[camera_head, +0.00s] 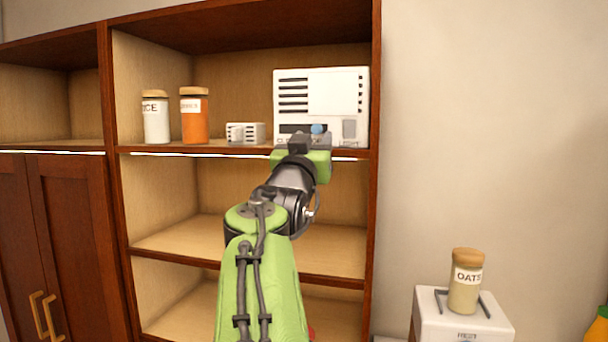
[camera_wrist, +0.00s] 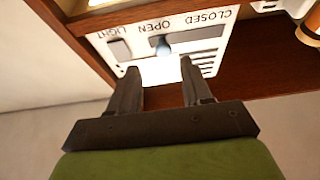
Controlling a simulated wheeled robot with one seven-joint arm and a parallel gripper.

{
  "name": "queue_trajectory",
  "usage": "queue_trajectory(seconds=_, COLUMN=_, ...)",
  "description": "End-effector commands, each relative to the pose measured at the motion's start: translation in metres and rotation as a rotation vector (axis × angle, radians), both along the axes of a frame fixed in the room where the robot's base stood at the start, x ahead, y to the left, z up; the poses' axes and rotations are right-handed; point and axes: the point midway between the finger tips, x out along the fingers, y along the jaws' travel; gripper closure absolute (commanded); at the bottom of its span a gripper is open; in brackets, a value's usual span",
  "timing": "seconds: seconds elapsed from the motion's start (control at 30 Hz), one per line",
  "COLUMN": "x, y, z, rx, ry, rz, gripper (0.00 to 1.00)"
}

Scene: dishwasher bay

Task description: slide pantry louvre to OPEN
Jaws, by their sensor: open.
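The pantry louvre unit is a white box (camera_head: 337,92) with black slots, on the upper shelf. It also shows upside down in the wrist view (camera_wrist: 123,31). Its blue slider knob (camera_head: 319,129) is at the right end of a dark track in the head view. In the wrist view the knob (camera_wrist: 162,47) is at the track's OPEN-label end, away from CLOSED. My gripper (camera_wrist: 160,66) is open, its fingertips spread either side of the knob's line. I cannot tell if they touch it. In the head view my gripper (camera_head: 302,141) partly hides the unit's lower labels.
A small white slotted box (camera_head: 245,133), an orange jar (camera_head: 194,118) and a RICE jar (camera_head: 156,120) stand left on the same shelf. A rocker switch marked LIGHT (camera_wrist: 119,48) is beside the knob. An OATS jar (camera_head: 465,283) stands on a white box at lower right.

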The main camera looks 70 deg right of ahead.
Motion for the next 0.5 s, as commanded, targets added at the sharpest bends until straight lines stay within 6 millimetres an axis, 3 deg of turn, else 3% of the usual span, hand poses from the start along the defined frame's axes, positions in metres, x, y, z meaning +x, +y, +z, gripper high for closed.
queue_trajectory(seconds=0.03, x=-0.001, y=0.015, z=-0.015, rx=-0.002, ry=-0.002, rz=0.006, gripper=0.51)
queue_trajectory(seconds=0.23, x=-0.010, y=0.065, z=-0.036, rx=-0.001, ry=-0.002, rz=0.005, gripper=0.51)
queue_trajectory(seconds=0.5, x=-0.016, y=0.097, z=-0.045, rx=0.001, ry=0.001, rz=-0.001, gripper=0.51)
